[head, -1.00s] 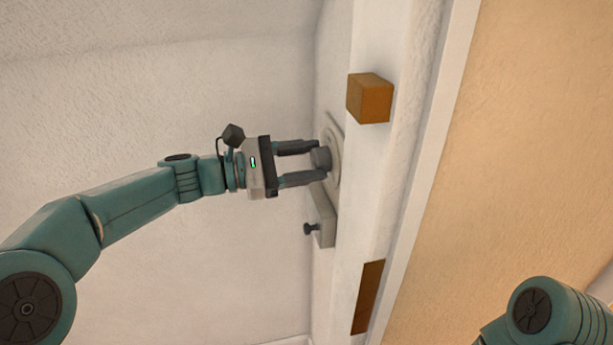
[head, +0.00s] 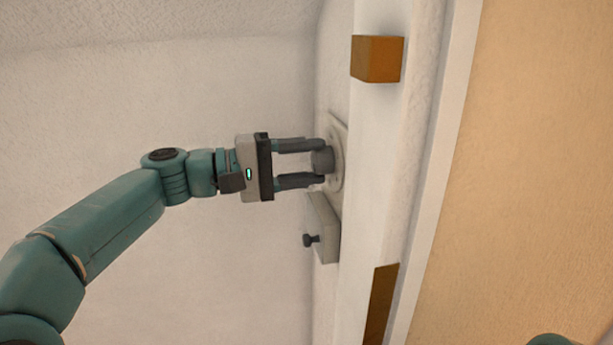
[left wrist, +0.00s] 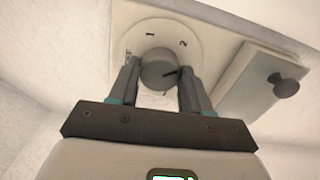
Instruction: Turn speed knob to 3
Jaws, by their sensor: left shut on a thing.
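The grey speed knob (head: 322,160) stands out from a round pale dial plate (head: 338,150) on the wall. My left gripper (head: 317,162) is shut on the knob, one finger on each side. In the left wrist view the knob (left wrist: 158,70) sits between the fingers (left wrist: 157,88). The dial plate (left wrist: 188,30) shows a 1 above the knob and a 2 to the upper right. A mark at the left is too small to read. A dark pointer line on the knob points right, below the 2, toward the right finger. No 3 is visible. My right gripper is out of view.
A pale box (head: 327,230) with a small dark peg (head: 310,240) is beside the dial, close to the fingers. Two brown wooden blocks, one upper (head: 377,58) and one lower (head: 380,305), are on the white ledge to the right.

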